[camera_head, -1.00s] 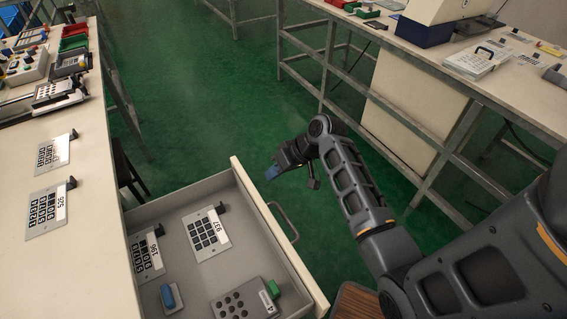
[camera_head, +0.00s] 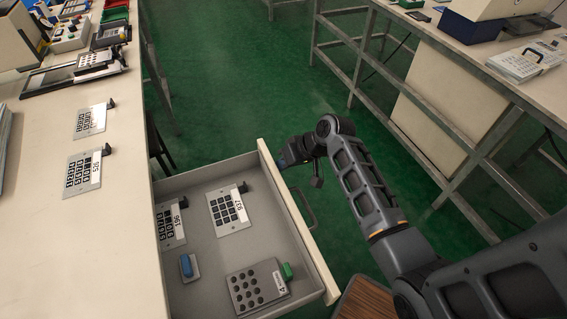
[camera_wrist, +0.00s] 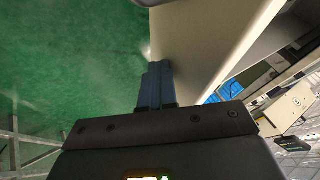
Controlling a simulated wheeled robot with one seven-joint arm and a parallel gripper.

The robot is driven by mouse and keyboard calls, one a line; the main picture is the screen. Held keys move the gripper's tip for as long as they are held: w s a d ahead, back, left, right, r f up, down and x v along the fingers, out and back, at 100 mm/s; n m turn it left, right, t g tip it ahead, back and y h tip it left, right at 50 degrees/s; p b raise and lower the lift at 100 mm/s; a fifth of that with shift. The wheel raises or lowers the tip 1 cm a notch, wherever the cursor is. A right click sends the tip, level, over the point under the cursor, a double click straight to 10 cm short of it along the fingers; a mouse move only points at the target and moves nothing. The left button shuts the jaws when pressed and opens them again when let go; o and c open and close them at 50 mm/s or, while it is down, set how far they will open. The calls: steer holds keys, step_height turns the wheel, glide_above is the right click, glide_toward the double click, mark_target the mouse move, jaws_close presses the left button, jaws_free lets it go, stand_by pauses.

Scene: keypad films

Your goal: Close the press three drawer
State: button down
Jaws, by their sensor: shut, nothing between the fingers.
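The drawer (camera_head: 298,222) is pulled out from the left bench and stands open, its cream front facing right. A metal handle (camera_head: 305,206) is on the outside of that front. In the wrist view my shut blue fingers (camera_wrist: 156,84) are beside a cream panel (camera_wrist: 200,40); contact cannot be told.
The left bench (camera_head: 115,225) holds keypad plates (camera_head: 83,173), a press-like device (camera_head: 95,62) and coloured bins. A second bench on a metal frame (camera_head: 440,75) stands at the right. Green floor lies clear between them.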

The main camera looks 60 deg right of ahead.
steer(key=p, duration=0.3)
glide_above(189, 208)
steer(key=shift+w, duration=0.15)
stand_by(0.3)
